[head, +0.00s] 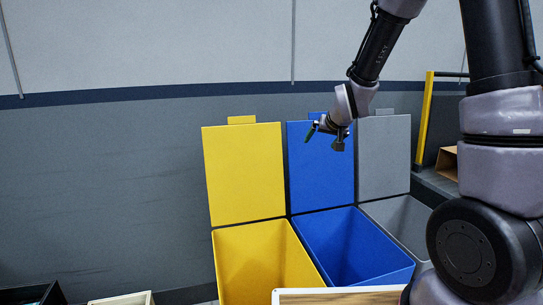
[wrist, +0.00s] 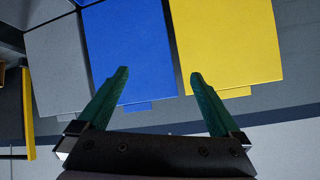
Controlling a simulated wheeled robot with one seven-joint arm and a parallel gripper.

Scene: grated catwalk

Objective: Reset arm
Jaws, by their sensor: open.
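My gripper (head: 325,133) hangs in the air in front of the raised blue lid (head: 320,175) in the head view. In the wrist view its two green fingers (wrist: 158,95) are spread apart with nothing between them. My arm comes down to it from the upper right, bent at the elbow joints that fill the right of the head view.
Open yellow (head: 262,260), blue (head: 350,245) and grey (head: 403,218) bins stand side by side with lids raised against the wall. A yellow post (head: 424,120) and cardboard box (head: 447,163) are at right. A wooden-edged box (head: 340,297) is at the bottom.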

